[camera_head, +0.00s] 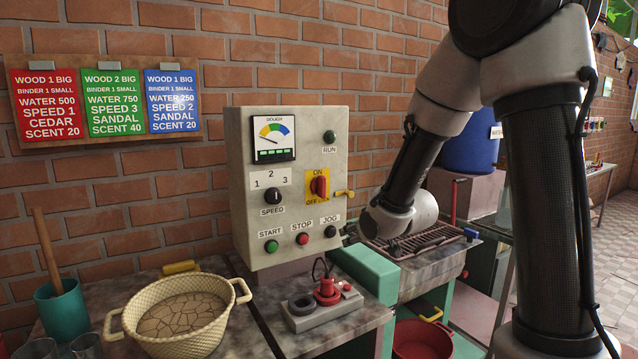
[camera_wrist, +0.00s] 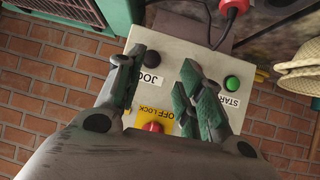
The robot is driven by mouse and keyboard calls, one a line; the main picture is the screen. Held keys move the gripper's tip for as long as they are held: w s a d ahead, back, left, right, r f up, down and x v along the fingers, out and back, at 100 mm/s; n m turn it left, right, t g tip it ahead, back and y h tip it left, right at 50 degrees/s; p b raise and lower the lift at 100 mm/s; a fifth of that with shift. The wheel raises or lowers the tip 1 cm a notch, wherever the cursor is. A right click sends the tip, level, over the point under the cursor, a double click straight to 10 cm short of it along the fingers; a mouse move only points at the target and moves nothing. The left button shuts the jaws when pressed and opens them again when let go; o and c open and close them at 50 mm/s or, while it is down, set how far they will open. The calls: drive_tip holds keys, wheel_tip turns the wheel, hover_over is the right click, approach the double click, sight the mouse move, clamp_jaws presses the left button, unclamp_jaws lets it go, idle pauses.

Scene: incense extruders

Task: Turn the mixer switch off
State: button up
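The mixer control box (camera_head: 288,150) stands against the brick wall. Its red rotary switch (camera_head: 319,186) sits on a yellow ON / OFF LOCK plate, with the handle roughly upright, toward ON. In the wrist view the panel appears upside down, and the red switch (camera_wrist: 153,127) shows low between the fingers, partly covered by my gripper body. My gripper (camera_wrist: 160,60) is open and empty, its two fingers spread over the panel front. In the head view my wrist (camera_head: 400,215) is right of the box; the fingers are mostly hidden or too small to tell.
The panel also has a speed knob (camera_head: 273,197), green start button (camera_head: 271,246), red stop button (camera_head: 302,239) and black jog button (camera_head: 330,231). A yellow padlock-like piece (camera_head: 344,194) juts out at right. Below are a red plug (camera_head: 327,289) and a woven basket (camera_head: 180,312).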

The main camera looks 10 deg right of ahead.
sight(324, 178)
drive_tip(key=w+a+r+t+y, duration=0.2)
drive_tip(key=r+t, duration=0.1)
drive_tip(key=r, duration=0.3)
drive_tip(key=w+a+r+t+y, duration=0.1)
drive_tip(key=w+a+r+t, duration=0.15)
drive_tip(key=r, duration=0.45)
drive_tip(key=shift+n+t, duration=0.3)
drive_tip(key=shift+t, duration=0.05)
drive_tip(key=x, duration=0.6)
drive_tip(key=shift+w+d, duration=0.2)
drive_tip(key=shift+c, duration=0.5)
clamp_jaws()
